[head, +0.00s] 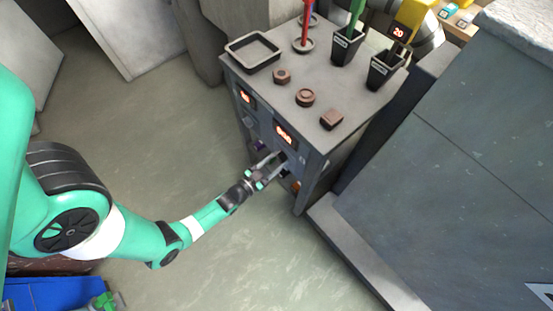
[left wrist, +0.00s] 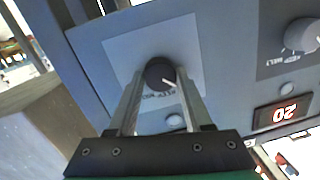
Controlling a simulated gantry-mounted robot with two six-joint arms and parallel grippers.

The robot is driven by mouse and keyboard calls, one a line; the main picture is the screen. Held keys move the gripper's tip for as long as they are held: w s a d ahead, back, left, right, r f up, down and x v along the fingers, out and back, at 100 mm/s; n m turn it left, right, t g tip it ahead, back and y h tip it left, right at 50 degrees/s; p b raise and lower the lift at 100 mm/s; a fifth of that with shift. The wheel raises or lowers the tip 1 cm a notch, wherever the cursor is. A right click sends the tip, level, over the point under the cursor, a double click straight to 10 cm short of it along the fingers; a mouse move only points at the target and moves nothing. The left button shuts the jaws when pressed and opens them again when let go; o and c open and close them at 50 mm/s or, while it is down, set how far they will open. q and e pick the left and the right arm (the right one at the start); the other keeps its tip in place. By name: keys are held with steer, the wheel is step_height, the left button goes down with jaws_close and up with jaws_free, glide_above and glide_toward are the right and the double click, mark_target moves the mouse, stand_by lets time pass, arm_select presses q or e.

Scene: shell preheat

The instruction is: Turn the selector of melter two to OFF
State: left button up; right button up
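The grey cabinet (head: 315,165) stands in the middle of the head view, with displays and controls on its front. My left gripper (head: 272,165) is at this front panel. In the left wrist view a dark round selector knob (left wrist: 160,75) sits on a light plate. Its white pointer line slants toward lower right. The fingers of my left gripper (left wrist: 161,85) lie one on each side of the knob, very close to it. I cannot tell whether they press on it. The label below the knob is partly hidden and hard to read. My right gripper is not in view.
Another knob (left wrist: 300,35) and a red-lit display (left wrist: 283,113) are at the right in the wrist view. A large grey block (head: 450,170) stands at right.

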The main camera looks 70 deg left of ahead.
arm_select(q)
steer(key=o, duration=0.4)
steer(key=shift+o, duration=0.2)
steer(key=p+v, duration=0.3)
steer(key=v, duration=0.8)
steer(key=shift+s, duration=0.35)
steer(key=shift+d, duration=0.1)
